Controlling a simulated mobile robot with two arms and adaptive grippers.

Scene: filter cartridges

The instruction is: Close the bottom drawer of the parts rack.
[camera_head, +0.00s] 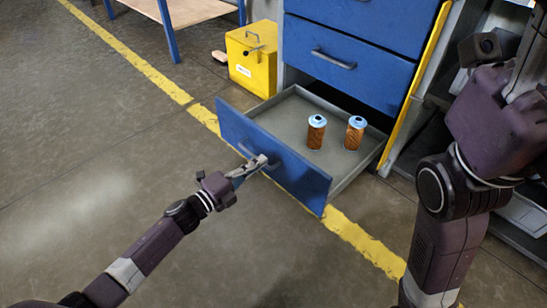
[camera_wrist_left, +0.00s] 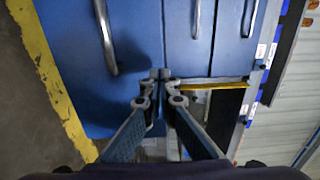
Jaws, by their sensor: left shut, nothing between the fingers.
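The bottom drawer of the blue parts rack (camera_head: 365,40) is pulled well out, with its blue front (camera_head: 290,172) facing my left arm. Its grey floor (camera_head: 285,110) shows. Two orange filter cartridges with pale blue caps, a left one (camera_head: 316,133) and a right one (camera_head: 355,133), stand upright inside. My left gripper (camera_head: 264,160) is shut and empty, at the drawer front beside its handle. In the left wrist view the shut fingertips (camera_wrist_left: 161,74) lie over the blue front, right of a metal handle (camera_wrist_left: 105,40). I cannot tell whether they touch. My right gripper is out of view.
The drawer above (camera_head: 340,60) is shut. A yellow box (camera_head: 252,57) stands left of the rack. A workbench (camera_head: 180,10) is at the back left. My right arm crosses the right side. The floor in front is clear, with a yellow line (camera_head: 130,55) running under the drawer.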

